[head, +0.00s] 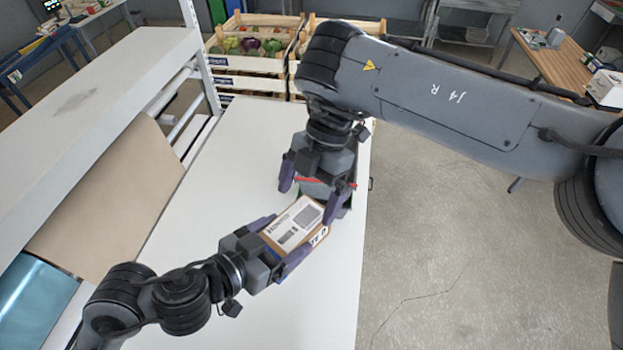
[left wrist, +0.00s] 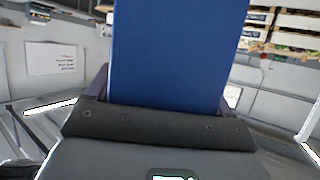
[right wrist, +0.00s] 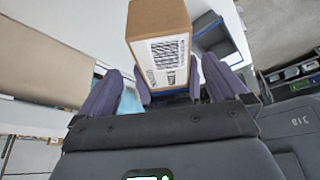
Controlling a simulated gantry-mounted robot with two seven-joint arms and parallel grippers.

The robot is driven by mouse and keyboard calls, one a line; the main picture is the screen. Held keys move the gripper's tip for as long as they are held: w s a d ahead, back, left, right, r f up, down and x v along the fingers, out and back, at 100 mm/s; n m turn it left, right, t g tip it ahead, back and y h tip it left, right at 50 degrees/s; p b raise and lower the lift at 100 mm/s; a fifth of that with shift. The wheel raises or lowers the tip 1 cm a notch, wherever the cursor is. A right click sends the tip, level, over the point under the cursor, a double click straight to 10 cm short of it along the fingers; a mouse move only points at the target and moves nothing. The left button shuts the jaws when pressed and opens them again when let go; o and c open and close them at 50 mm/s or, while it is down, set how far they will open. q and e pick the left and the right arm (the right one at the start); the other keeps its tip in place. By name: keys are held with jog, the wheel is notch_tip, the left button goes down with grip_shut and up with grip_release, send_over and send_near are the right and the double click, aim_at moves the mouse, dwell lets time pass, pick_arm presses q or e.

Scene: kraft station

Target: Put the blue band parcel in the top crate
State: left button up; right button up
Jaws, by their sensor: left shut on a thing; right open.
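A brown cardboard parcel (head: 296,222) with a white printed label is held in my left gripper (head: 285,240) above the white table. In the left wrist view a broad blue face (left wrist: 178,50) fills the space between the fingers. The parcel's brown and labelled sides show in the right wrist view (right wrist: 160,45). My right gripper (head: 310,198) is open at the parcel's far end, its fingers spread apart; I cannot tell whether they touch it. Stacked wooden crates stand at the back, the top one (head: 224,62) holding vegetables.
The long white table (head: 225,190) is largely bare. A white shelf (head: 75,105) runs along the left, with brown sheet material (head: 110,190) below it. A dark container, partly hidden, sits behind my right gripper. Open floor (head: 450,240) lies to the right.

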aim_at(297, 230)
jog(key=x, duration=0.9)
jog(key=shift+w, duration=0.1)
pick_arm(q)
jog(key=shift+d, duration=0.1)
pick_arm(e)
jog(key=c, duration=1.1)
pick_arm(q)
jog(key=o, duration=1.2)
jog(key=shift+c, duration=0.2)
pick_arm(e)
jog(key=shift+a+r, duration=0.1)
jog(key=shift+c, duration=0.4)
pick_arm(q)
jog(key=shift+r, duration=0.1)
